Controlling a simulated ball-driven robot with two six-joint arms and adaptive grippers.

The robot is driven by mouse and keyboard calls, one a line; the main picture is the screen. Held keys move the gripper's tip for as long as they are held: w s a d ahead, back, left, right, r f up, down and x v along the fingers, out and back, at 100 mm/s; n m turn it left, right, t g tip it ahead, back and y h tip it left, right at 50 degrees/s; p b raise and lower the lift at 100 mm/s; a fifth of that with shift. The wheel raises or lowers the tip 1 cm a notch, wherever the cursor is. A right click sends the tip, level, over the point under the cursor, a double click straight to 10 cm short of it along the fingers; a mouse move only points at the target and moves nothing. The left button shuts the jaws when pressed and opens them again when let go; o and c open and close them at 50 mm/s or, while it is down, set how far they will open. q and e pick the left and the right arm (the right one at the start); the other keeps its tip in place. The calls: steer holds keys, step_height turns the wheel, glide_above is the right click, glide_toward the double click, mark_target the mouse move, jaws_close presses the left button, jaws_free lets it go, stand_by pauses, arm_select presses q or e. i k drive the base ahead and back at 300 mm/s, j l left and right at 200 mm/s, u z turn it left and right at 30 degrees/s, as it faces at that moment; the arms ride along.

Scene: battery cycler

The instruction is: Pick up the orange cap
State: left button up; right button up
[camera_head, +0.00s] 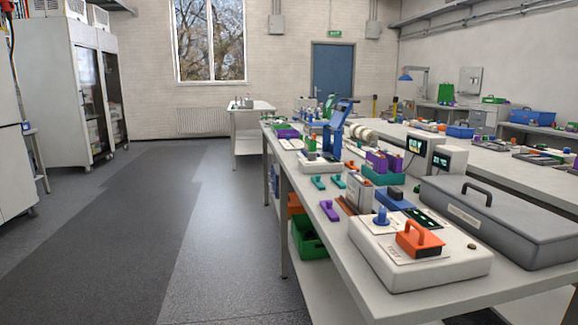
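The orange cap (420,238) has an arched handle and sits on the white box-shaped unit (462,266) near the front end of the long bench. Printed lettering shows on the unit just in front of the cap, and a dark strip shows along the cap's lower front. A blue round knob-like piece (381,216) stands on the same unit, to the left of the cap. Neither of my grippers is in this view, so nothing is seen touching the cap.
A large grey lidded case (520,221) with a black handle stands right of the unit. A purple piece (329,210), teal pieces (319,182) and a blue press-like device (338,125) stand farther back. A green crate (308,238) sits below. The floor (205,240) at left is clear.

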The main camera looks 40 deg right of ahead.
mark_target(349, 164)
steer(key=i+j+z, duration=0.1)
steer(key=i+j, duration=0.15)
steer(key=i, duration=0.3)
steer(key=i+j+z, duration=0.1)
steer(key=i+j, duration=0.2)
steer(key=i, duration=0.2)
steer(key=i+l+z, duration=0.15)
steer(key=i+z, duration=0.25)
steer(key=i, duration=0.15)
steer(key=i+z, duration=0.4)
steer(key=i, duration=0.15)
steer(key=i+j+z, duration=0.2)
steer(key=i+z, duration=0.15)
steer(key=i, duration=0.2)
